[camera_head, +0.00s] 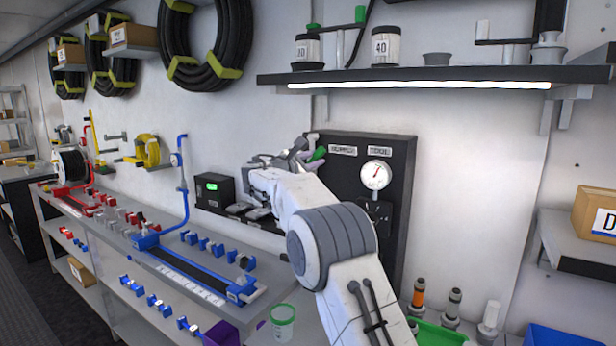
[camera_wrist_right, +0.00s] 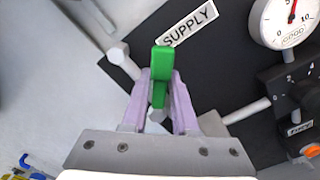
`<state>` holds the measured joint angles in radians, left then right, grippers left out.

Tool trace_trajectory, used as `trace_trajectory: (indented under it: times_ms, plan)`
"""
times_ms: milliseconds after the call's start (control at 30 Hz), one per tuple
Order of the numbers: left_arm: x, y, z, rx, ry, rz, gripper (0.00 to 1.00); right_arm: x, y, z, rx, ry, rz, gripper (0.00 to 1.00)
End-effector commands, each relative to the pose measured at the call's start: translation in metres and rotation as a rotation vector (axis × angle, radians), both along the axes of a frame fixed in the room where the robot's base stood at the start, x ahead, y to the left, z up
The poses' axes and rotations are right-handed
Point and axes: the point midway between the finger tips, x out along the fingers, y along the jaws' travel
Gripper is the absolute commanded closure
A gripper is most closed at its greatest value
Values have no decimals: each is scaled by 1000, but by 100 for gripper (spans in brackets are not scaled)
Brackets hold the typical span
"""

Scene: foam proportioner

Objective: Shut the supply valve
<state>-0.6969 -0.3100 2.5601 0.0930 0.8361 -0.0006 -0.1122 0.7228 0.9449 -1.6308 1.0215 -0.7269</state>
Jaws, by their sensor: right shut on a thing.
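The supply valve's green handle (camera_wrist_right: 162,62) stands between the two pale purple fingers of my right gripper (camera_wrist_right: 159,90), which is shut on it. In the wrist view the handle points up, just left of the "SUPPLY" label (camera_wrist_right: 190,25). A light pipe shows on both sides of the gripper, and the valve body is mostly hidden behind the fingers. In the head view my right gripper (camera_head: 305,152) is at the upper left of the black panel (camera_head: 347,140), with a bit of the green handle (camera_head: 318,154) showing beside it. My left gripper is not in view.
A round gauge (camera_head: 376,175) sits on the panel right of the gripper. A small black box with a green display (camera_head: 211,187) is on the wall to the left. A lit shelf (camera_head: 430,76) with jars overhangs above. The bench below holds a blue fixture (camera_head: 195,270) and small parts.

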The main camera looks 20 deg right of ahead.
Motion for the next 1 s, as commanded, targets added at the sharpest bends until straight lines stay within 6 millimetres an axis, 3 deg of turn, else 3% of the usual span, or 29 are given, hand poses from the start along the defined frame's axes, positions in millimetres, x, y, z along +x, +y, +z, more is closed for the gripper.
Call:
trace_trajectory:
  times_ms: [33,400,700,1000]
  plan:
    - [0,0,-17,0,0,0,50,-2,-5,-11,30,-38,-8,100]
    - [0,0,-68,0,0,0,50,-9,-11,-21,244,-313,-7,100]
    - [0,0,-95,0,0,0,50,-12,-13,-29,397,-510,-9,100]
    - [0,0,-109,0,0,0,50,-12,-14,-34,491,-631,-10,100]
